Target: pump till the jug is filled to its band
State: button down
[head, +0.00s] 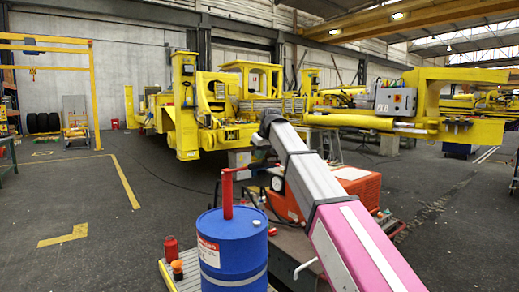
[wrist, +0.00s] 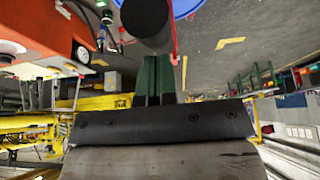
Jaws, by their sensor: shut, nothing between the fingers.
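A blue drum (head: 233,250) stands at the front of the head view. A red pump (head: 228,196) rises from its top, with a red arm reaching right. In the wrist view the drum's blue edge (wrist: 185,8) shows at the top. A dark round-ended cylinder (wrist: 147,20), perhaps the pump's handle grip, lies just beyond my fingers. My gripper (wrist: 157,65) is shut and empty, its dark green fingers together near that cylinder; I cannot tell whether they touch. The head view does not show the fingers clearly. I cannot make out the jug or its band.
A red can (head: 171,247) and an orange-topped item (head: 177,267) stand left of the drum. An orange-red machine (head: 355,188) stands behind my arm. A large yellow boom machine (head: 225,105) fills the background. The floor at left (head: 60,200) is open.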

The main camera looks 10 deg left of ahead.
notch_tip(320, 180, down, 15)
notch_tip(320, 180, up, 20)
jog(key=shift+f, duration=0.15)
dwell(1.3)
jog(key=shift+f, duration=0.15)
dwell(0.3)
notch_tip(320, 180, down, 20)
jog(key=r, duration=0.1)
notch_tip(320, 180, up, 19)
jog(key=shift+r, duration=0.2)
dwell(1.5)
dwell(1.1)
